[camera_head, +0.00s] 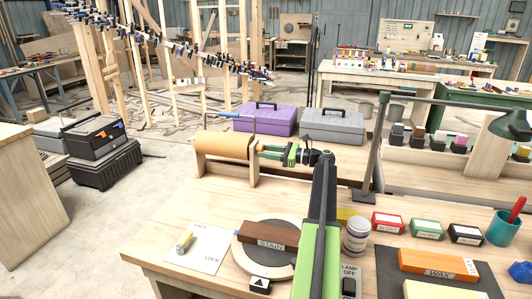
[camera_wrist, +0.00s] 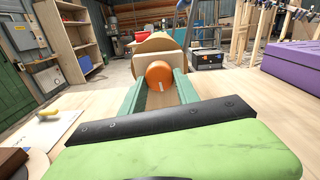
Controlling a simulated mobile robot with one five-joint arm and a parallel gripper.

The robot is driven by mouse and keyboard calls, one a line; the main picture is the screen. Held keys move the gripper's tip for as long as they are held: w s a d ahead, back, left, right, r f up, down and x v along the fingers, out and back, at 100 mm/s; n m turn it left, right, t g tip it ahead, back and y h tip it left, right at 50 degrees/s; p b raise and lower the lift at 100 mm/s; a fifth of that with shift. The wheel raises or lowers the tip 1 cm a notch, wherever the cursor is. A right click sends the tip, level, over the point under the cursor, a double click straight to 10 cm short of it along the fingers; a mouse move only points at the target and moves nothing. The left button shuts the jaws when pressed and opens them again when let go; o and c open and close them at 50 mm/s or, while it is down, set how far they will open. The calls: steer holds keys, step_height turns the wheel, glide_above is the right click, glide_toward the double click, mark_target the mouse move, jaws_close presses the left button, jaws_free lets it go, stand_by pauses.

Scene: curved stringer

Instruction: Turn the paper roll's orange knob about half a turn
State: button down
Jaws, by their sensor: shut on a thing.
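The brown paper roll (camera_head: 225,145) lies level in a wooden stand at the back left edge of the workbench. Its orange knob (camera_wrist: 158,72) faces the wrist camera, with a small pale mark low on its face. My gripper (camera_head: 265,150) reaches in from the right at the roll's right end. In the wrist view, my gripper's two green fingers (camera_wrist: 159,80) are shut on the knob, one on each side. The roll (camera_wrist: 153,44) shows behind the knob. In the head view the knob is mostly hidden by the fingers.
A purple toolbox (camera_head: 265,121) and a grey toolbox (camera_head: 332,127) stand behind the roll. A lamp post (camera_head: 375,145) rises right of my arm. A stain block (camera_head: 268,236) on a round turntable, a white jar (camera_head: 356,236) and small boxes are nearer.

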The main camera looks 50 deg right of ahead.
steer(key=shift+a+f+m, duration=0.1)
steer(key=shift+m, duration=0.5)
steer(key=c, duration=0.9)
jaws_free()
steer(key=shift+s, duration=0.1)
steer(key=v, duration=1.2)
